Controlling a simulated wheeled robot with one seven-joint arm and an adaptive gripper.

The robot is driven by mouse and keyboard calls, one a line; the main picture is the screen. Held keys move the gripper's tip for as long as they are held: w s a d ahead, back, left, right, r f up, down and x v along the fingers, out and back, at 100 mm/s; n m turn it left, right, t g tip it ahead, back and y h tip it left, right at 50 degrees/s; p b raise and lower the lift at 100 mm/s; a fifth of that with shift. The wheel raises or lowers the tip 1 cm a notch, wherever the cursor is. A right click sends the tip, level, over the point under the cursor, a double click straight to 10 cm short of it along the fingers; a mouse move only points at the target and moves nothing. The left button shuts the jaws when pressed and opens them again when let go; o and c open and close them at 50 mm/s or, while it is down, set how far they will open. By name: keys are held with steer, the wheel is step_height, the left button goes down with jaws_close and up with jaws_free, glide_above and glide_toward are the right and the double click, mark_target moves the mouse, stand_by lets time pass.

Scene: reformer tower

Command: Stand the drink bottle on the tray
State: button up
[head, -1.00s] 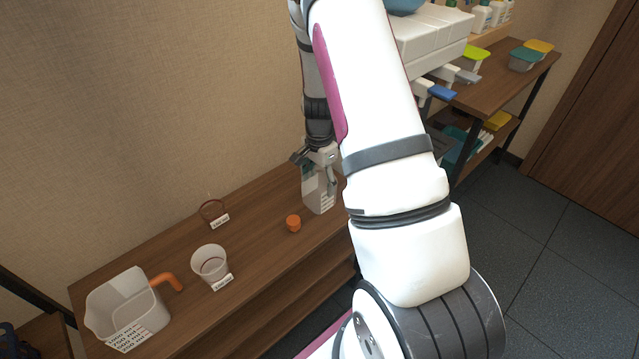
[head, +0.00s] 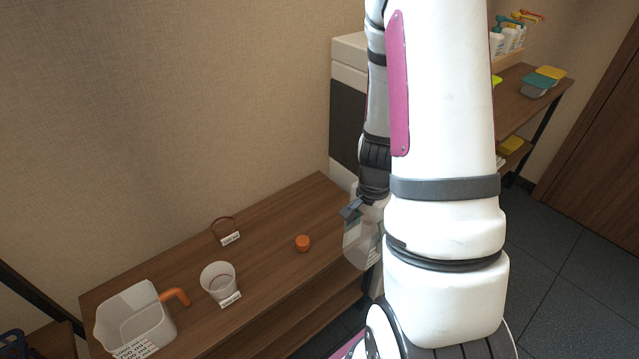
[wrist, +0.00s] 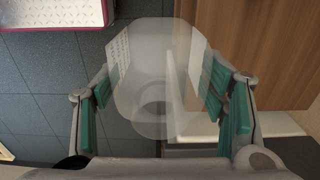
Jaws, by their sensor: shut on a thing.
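My gripper (wrist: 165,103) is shut on a clear, see-through bottle (wrist: 150,75) with a white printed label. In the wrist view the bottle is between the teal finger pads. In the head view the bottle (head: 357,245) hangs by the right front edge of the wooden table, partly hidden by my arm; it looks roughly upright.
The wooden table (head: 265,275) holds an orange cap (head: 302,243), a clear cup (head: 218,281), a measuring jug (head: 135,320) with an orange handle, and a brownish ring (head: 222,228). A white and dark cabinet (head: 347,115) stands behind my arm.

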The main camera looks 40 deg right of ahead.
steer(key=shift+s, duration=0.15)
steer(key=w+a+r+n+p, duration=0.5)
steer(key=a+r+n, duration=0.3)
steer(key=a, duration=0.2)
steer(key=w+a+r+n+p, duration=0.6)
steer(key=w+a+r+n, duration=0.1)
steer(key=a+n, duration=0.2)
steer(key=shift+a+r+n, duration=0.3)
steer(key=shift+a+r, duration=0.05)
steer(key=shift+a, duration=0.2)
